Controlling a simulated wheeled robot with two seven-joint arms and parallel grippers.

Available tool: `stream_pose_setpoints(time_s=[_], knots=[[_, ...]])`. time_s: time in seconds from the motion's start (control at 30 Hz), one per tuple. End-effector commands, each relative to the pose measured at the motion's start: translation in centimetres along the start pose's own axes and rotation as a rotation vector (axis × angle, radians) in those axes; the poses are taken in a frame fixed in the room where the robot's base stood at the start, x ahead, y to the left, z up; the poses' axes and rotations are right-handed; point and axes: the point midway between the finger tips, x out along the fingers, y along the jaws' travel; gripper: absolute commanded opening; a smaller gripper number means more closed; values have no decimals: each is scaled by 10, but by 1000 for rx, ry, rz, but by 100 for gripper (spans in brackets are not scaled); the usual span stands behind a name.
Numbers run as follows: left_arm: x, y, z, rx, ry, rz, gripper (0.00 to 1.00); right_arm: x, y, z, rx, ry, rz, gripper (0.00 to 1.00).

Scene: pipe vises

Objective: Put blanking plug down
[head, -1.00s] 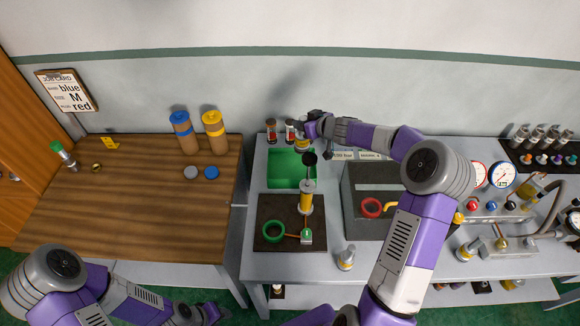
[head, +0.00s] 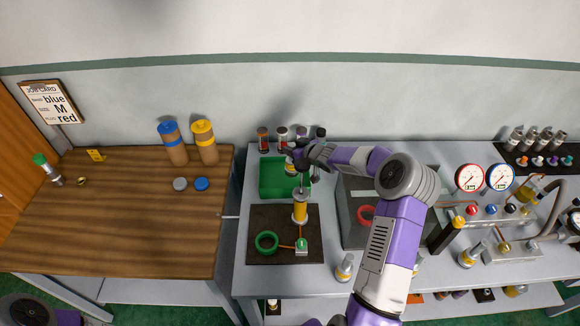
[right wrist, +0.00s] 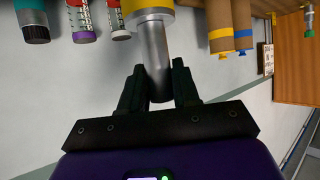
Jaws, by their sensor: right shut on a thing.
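My right gripper (head: 293,158) is over the back part of the green tray (head: 264,190), with its arm coming in from the right. In the right wrist view its black fingers (right wrist: 158,88) are shut on a silver cylinder, the blanking plug (right wrist: 153,50), which has a white and yellow collar at the top of the picture. In the head view the plug (head: 290,168) is partly hidden by the gripper. I cannot tell whether it touches the tray. My left gripper is not in view.
A yellow upright cylinder (head: 300,211) stands on a dark mat (head: 262,220) in front of the tray, beside a green ring (head: 267,242). Several small bottles (head: 263,138) stand behind the tray. A grey box (head: 356,190) is at its right. The wooden table (head: 130,235) has free room.

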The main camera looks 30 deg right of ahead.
Motion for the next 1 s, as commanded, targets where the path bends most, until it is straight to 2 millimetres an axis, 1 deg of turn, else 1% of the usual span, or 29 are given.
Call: stream_pose_setpoints(time_s=[0.13, 0.23, 0.3, 0.4, 0.7, 0.83, 0.87, 1.0], knots=[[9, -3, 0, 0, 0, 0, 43, 7, 0, 12, -1, 2, 1, 0], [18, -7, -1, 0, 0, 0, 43, 16, 0, 28, -1, 3, 0, 0], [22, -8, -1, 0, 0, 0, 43, 22, 0, 38, 0, 2, -1, 0], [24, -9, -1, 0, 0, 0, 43, 26, 0, 45, -1, 4, 1, 0], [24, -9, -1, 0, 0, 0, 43, 26, 1, 45, -2, 5, 1, 0], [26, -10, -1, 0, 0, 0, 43, 28, 0, 49, -1, 4, 1, 0], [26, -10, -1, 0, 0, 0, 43, 28, 0, 50, 0, 1, 1, 34], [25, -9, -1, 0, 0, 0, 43, 27, 0, 50, 0, 1, 1, 55]])
